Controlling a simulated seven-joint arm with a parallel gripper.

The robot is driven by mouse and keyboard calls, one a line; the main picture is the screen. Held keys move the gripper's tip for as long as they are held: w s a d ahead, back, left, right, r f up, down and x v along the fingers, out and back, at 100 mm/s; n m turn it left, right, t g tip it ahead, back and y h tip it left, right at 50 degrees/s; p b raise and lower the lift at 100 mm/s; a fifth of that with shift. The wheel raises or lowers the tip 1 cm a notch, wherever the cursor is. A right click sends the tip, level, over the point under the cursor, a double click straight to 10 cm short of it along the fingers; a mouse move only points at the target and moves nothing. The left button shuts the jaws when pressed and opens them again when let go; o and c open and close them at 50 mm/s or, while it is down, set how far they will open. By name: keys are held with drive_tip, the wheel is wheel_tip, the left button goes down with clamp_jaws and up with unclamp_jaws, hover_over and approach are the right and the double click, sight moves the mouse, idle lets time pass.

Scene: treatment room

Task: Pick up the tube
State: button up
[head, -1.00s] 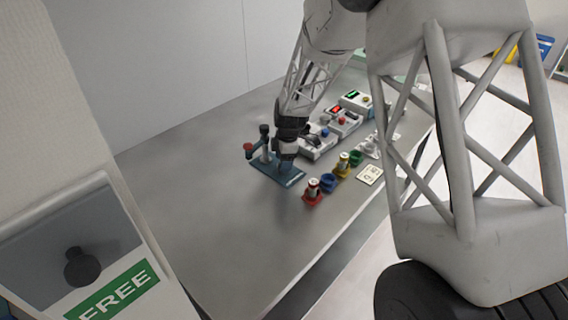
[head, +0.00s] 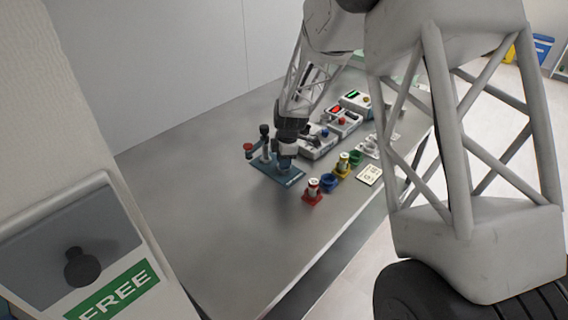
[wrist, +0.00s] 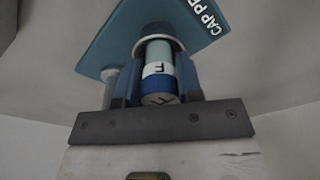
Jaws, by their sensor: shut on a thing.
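The tube (wrist: 158,55) shows in the wrist view with a pale green body, a white band lettered F and a blue cap end toward the camera. My gripper (wrist: 158,90) is shut on it, with one finger on each side of the blue end. The tube's far end meets a round ring on the blue stand plate (wrist: 105,40), which carries white lettering. In the head view my gripper (head: 286,165) is over the blue base plate (head: 292,178) of the stand, and the tube is hard to make out there.
A red-topped arm (head: 248,148) and dark post stand left of my gripper. Red (head: 313,192), blue (head: 328,182), yellow (head: 343,165) and green (head: 355,157) holders line the right, beside a white card (head: 369,175). Boxes with displays (head: 343,122) stand behind. The table's front left (head: 220,230) is clear.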

drive_tip(key=shift+r, duration=0.1)
drive_tip(key=shift+r, duration=0.85)
drive_tip(key=shift+s+r, duration=0.3)
drive_tip(key=shift+r, duration=0.55)
drive_tip(key=s+d+r, duration=0.1)
drive_tip(key=s+d, duration=0.2)
drive_tip(key=s, duration=1.2)
drive_tip(key=shift+r, duration=0.2)
drive_tip(key=w+d+r, duration=0.1)
drive_tip(key=w+d, duration=0.1)
drive_tip(key=w, duration=0.9)
drive_tip(key=w+d+r, duration=0.2)
drive_tip(key=w, duration=1)
drive_tip(key=w+d+r, duration=0.1)
drive_tip(key=w+r, duration=0.1)
drive_tip(key=w, duration=0.9)
drive_tip(key=shift+w+d, duration=0.3)
drive_tip(key=shift+d, duration=0.1)
drive_tip(key=shift+f, duration=0.1)
